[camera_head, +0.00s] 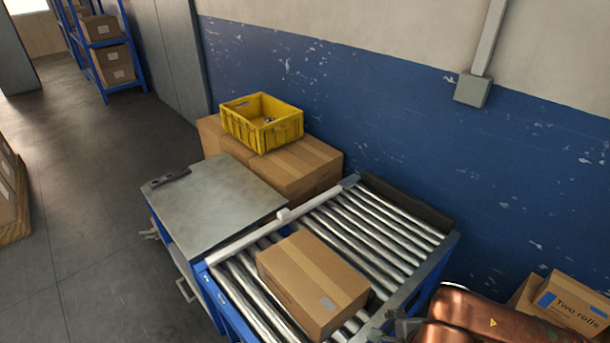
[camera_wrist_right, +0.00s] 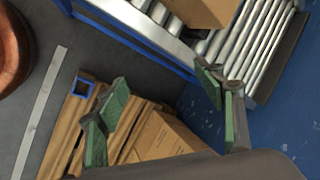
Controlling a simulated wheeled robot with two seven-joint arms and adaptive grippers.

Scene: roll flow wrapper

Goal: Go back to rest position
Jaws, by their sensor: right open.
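My right gripper (camera_wrist_right: 165,105) shows in the right wrist view with its green-padded fingers spread apart and nothing between them. In the head view, my copper-coloured right arm enters at the bottom right, and grey parts of the right gripper (camera_head: 396,326) show beside the conveyor's near right edge. The gripper is partly cut off there. My left gripper is in neither view.
A closed cardboard box (camera_head: 312,283) lies on the roller conveyor (camera_head: 385,228), close to the right gripper. A metal-topped table (camera_head: 215,190) adjoins it. A yellow crate (camera_head: 262,122) sits on boxes behind. Cartons (camera_head: 575,302) stand at the right, near my arm.

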